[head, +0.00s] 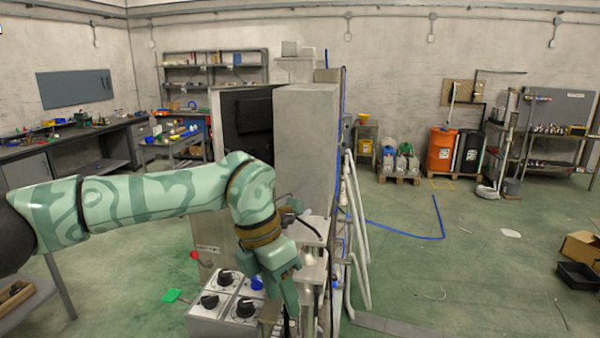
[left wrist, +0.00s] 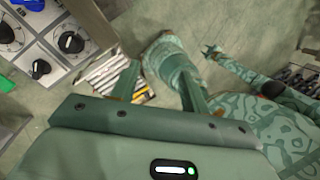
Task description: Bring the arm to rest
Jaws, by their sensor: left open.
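My left arm comes in from the left in the head view, and its left gripper (head: 281,318) points down beside the control box (head: 215,325) with black dials. In the left wrist view the two fingers of the left gripper (left wrist: 158,70) stand apart with nothing held between them. The control box (left wrist: 52,45) shows at the upper left there, clear of the fingers. What looks like my right gripper (left wrist: 212,52) is small at the end of a patterned arm in the left wrist view; its jaws are too small to read.
A tall grey machine cabinet (head: 305,140) stands behind the gripper, with pipes (head: 355,230) on its right. A red-knobbed lever (head: 195,255) rises behind the control box. A bench (head: 75,135) lines the left wall. Open green floor (head: 460,270) lies to the right.

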